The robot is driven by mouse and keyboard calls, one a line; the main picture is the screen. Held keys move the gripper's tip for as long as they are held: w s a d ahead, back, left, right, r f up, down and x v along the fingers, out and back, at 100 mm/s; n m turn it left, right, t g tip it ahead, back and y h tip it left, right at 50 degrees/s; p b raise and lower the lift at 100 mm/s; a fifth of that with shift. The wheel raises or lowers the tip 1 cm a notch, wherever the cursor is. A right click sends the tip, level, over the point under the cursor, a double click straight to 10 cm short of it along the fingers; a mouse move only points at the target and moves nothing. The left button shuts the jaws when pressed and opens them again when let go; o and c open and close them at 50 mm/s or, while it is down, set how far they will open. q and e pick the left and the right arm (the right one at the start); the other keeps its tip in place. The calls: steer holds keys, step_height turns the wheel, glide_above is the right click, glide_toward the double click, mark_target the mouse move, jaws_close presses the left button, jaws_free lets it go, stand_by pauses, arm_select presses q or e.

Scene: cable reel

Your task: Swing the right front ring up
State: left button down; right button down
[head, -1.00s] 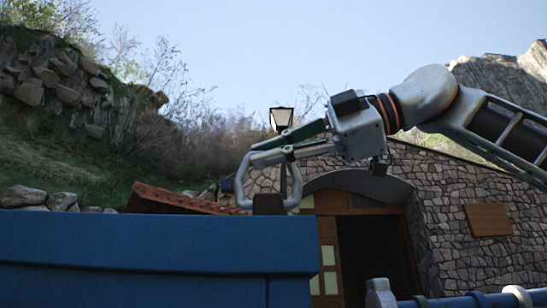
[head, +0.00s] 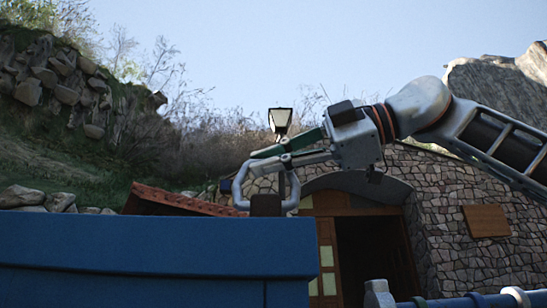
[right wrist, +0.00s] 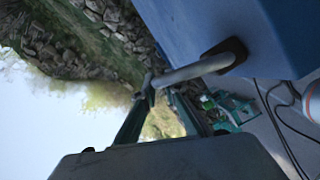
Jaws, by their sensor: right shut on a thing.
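The ring (head: 240,190) is a grey metal loop standing up from a dark mount (head: 266,205) at the top edge of the blue box (head: 130,250). My right gripper (head: 265,158) reaches in from the right and is shut on the ring's upper part; its fingers hide some of the top bar. In the right wrist view, the ring's grey bar (right wrist: 195,70) runs from its dark mount (right wrist: 228,52) on the blue surface to my fingertips (right wrist: 150,92). My left gripper is not in view.
A blue rail with grey fittings (head: 450,300) runs along the lower right. Behind stand a stone building (head: 455,210) with an open doorway and a lamp (head: 280,120). The right wrist view shows dark cables (right wrist: 275,120) on the ground. Open air surrounds the arm above the box.

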steer(key=c, duration=2.3)
jaws_free()
steer(key=shift+a+f, duration=0.35)
steer(key=shift+o, duration=1)
steer(key=shift+w+a, duration=0.1)
steer(key=shift+a, duration=0.1)
steer(key=shift+d+r, duration=0.2)
steer(key=shift+s+d+r, duration=0.15)
steer(key=shift+s+d, duration=0.1)
steer(key=shift+d, duration=0.15)
steer(key=v, duration=1.1)
